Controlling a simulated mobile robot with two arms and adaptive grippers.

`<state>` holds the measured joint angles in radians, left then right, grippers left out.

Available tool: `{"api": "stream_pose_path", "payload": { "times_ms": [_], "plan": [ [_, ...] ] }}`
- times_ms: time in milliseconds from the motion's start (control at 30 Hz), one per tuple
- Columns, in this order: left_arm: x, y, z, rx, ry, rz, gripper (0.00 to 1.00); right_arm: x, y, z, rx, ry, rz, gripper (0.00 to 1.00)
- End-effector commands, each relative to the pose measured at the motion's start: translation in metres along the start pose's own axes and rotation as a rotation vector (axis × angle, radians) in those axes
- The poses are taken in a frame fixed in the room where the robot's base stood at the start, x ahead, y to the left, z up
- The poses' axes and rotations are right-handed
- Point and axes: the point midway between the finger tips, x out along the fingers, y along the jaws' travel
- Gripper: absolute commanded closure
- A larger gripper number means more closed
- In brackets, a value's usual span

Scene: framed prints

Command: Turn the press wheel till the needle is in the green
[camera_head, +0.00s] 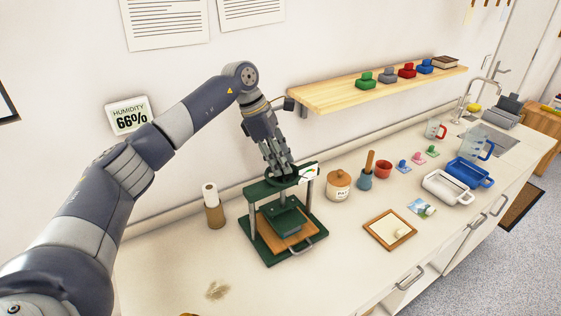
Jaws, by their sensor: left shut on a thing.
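A dark green press (280,247) stands on the counter in the middle of the view, with a wooden board (273,232) under its plate. The press wheel (270,178) is on top, mostly hidden by my gripper. My left gripper (280,172) comes down from above and is shut on the wheel. A small dial (310,171) sits at the top right of the press. It has a coloured arc with some green, but the needle is too small to read. My right gripper is not in view.
A wooden frame (376,235) lies at the front right. A shelf (330,98) with coloured blocks hangs behind. The counter's front left is mostly clear.

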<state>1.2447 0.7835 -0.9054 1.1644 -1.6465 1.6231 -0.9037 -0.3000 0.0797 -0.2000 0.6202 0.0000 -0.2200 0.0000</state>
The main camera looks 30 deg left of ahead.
Motion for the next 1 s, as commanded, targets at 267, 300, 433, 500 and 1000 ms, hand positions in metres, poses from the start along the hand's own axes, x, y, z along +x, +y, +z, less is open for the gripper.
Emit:
{"api": "stream_pose_path", "payload": {
  "times_ms": [267, 300, 433, 500, 1000],
  "plan": [
    [-0.0012, 0.0026, 0.0017, 0.231, -0.002, -0.094, 0.95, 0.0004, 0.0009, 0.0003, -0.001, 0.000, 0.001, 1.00],
    [-0.0011, 0.0026, 0.0020, 0.261, -0.002, -0.107, 0.95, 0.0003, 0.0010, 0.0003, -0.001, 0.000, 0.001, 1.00],
    [-0.0011, 0.0030, 0.0021, 0.349, -0.002, -0.143, 0.95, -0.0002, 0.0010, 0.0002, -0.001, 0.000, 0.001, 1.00],
    [-0.0014, 0.0032, 0.0024, 0.389, -0.002, -0.159, 0.95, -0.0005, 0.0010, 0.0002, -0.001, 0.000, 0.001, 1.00],
    [-0.0006, 0.0039, 0.0022, 0.524, -0.001, -0.212, 0.95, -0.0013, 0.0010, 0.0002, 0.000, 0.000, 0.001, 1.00]
  ]
}}
